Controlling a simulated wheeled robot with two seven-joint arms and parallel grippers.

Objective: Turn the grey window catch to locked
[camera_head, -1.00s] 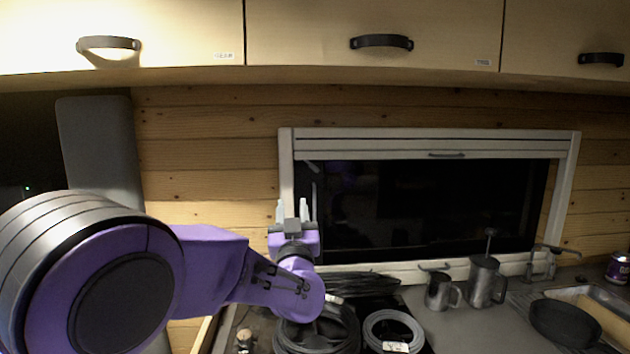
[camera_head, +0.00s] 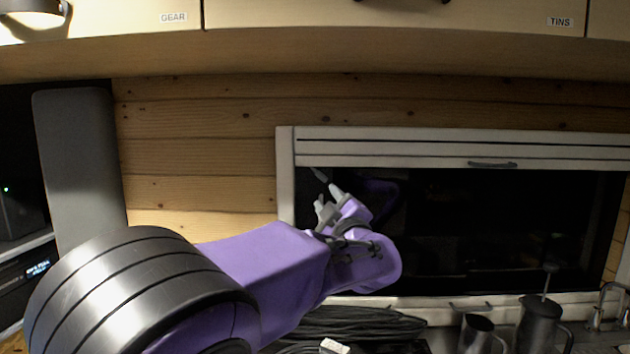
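The grey window catch (camera_head: 319,174) is a small slanted piece at the upper left corner of the dark window (camera_head: 480,225), just inside the white frame (camera_head: 286,180). My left gripper (camera_head: 327,195) is in front of the left part of the window, just below the catch. Its two pale fingers point up and to the left, with a gap between them and nothing held. The fingertips look close to the catch, but I cannot tell whether they touch it. My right gripper is out of view.
Overhead cabinets (camera_head: 400,45) run above the window. Coiled dark cable (camera_head: 350,325) lies on the counter below my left arm. A metal mug (camera_head: 480,335) and a taller metal pot (camera_head: 538,325) stand at the lower right. A grey panel (camera_head: 78,160) stands at the left.

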